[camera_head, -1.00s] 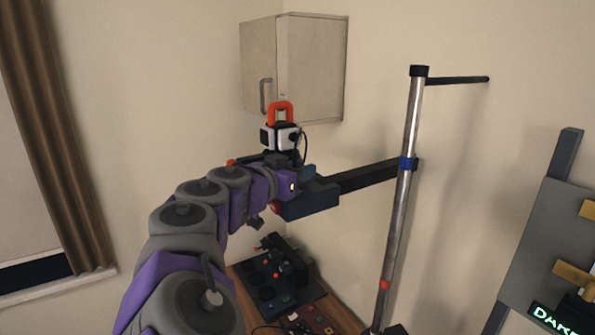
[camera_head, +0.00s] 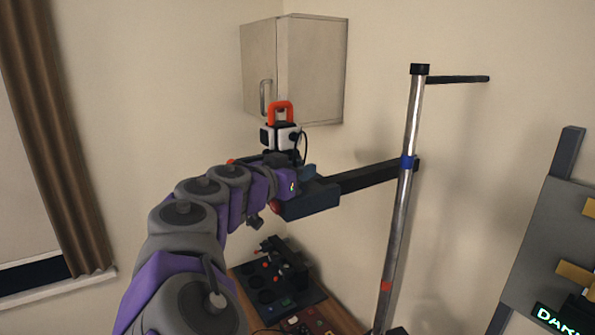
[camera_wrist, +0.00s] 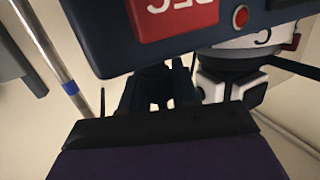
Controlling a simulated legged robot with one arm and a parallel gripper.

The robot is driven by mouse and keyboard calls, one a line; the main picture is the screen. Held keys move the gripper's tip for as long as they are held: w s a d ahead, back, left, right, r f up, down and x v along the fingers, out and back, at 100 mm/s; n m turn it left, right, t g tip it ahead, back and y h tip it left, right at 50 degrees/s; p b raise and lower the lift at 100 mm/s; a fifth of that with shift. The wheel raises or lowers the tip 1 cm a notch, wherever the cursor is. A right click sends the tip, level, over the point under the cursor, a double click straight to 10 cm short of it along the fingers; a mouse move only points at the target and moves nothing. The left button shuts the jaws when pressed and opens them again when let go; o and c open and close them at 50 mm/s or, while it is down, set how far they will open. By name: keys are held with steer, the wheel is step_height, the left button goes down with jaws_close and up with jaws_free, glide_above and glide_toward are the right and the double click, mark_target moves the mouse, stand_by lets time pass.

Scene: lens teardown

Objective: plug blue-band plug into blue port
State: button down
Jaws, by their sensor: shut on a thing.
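My gripper (camera_wrist: 158,90) shows in the wrist view as dark fingers beneath a navy block (camera_wrist: 100,45) with a red label. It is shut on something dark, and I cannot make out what. No blue band or plug can be told there, and no blue port can be picked out. In the head view my arm reaches up to the navy block (camera_head: 312,205) on the stand's side bar, and my fingertips are hidden. A white and black device (camera_head: 278,136) with an orange handle and a dark cable shows just above my wrist; a white and black part (camera_wrist: 232,82) is right of my fingers.
A metal pole (camera_head: 398,220) with a blue collar (camera_head: 407,162) carries the side bar (camera_head: 365,178). Below is a table with a black tray (camera_head: 290,308) of parts. A wall cabinet (camera_head: 315,70) is behind, and a grey board (camera_head: 545,235) stands at right.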

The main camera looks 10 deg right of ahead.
steer(key=shift+f+b, duration=0.55)
steer(key=shift+b, duration=0.05)
steer(key=c, duration=0.8)
jaws_free()
steer(key=shift+a, duration=0.1)
steer(key=b+v, duration=0.6)
steer(key=v, duration=1.1)
steer(key=shift+a+f, duration=0.1)
steer(key=shift+a, duration=0.15)
